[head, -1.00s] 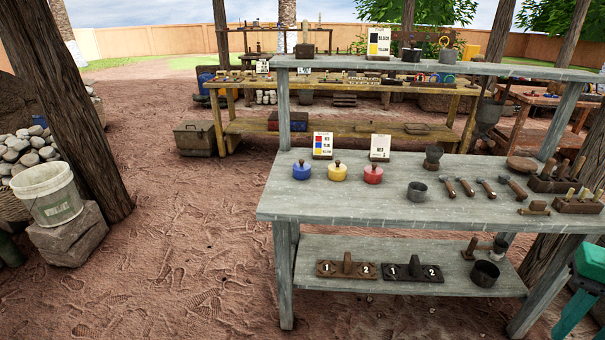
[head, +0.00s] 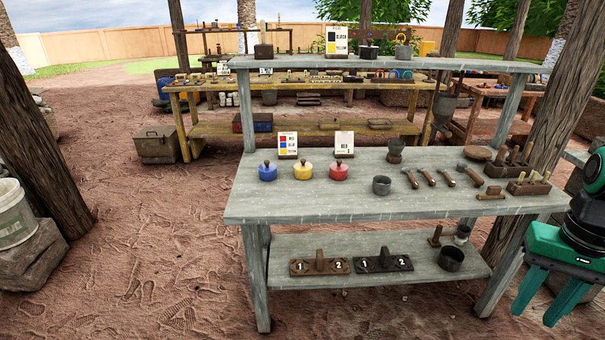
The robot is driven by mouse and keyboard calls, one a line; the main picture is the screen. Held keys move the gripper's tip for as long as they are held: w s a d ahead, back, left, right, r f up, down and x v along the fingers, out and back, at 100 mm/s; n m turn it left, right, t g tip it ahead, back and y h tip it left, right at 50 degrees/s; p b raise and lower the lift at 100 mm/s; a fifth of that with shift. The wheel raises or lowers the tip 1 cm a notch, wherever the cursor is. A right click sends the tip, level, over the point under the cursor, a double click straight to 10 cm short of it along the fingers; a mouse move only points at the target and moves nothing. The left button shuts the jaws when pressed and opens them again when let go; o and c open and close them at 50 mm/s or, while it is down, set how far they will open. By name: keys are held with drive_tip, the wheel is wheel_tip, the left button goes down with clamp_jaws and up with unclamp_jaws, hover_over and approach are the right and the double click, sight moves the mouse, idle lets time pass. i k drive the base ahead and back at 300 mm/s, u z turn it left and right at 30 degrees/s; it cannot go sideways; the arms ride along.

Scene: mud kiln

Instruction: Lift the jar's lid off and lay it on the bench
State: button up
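Three small round pots with brown knobs on top stand in a row on the grey bench (head: 310,205). They are a blue jar (head: 267,173), a yellow jar (head: 303,171) and a red jar (head: 339,172). Each looks closed by a lid with a knob; the seam is too small to make out. The frames do not show which one the task means. My gripper (head: 535,314) is green, open and empty at the lower right, off the bench's right end and well apart from the jars.
Two cards (head: 288,146) (head: 344,144) stand behind the jars. A dark cup (head: 382,185), hammers (head: 425,177) and a wooden tool block (head: 528,187) are to the right. An upper shelf (head: 330,63) runs over the bench's back. The bench top left and in front of the jars is bare.

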sight(338, 166)
drive_tip(key=k, duration=0.4)
drive_tip(key=z, duration=0.45)
drive_tip(key=i, duration=1.3)
drive_tip(key=z, duration=0.05)
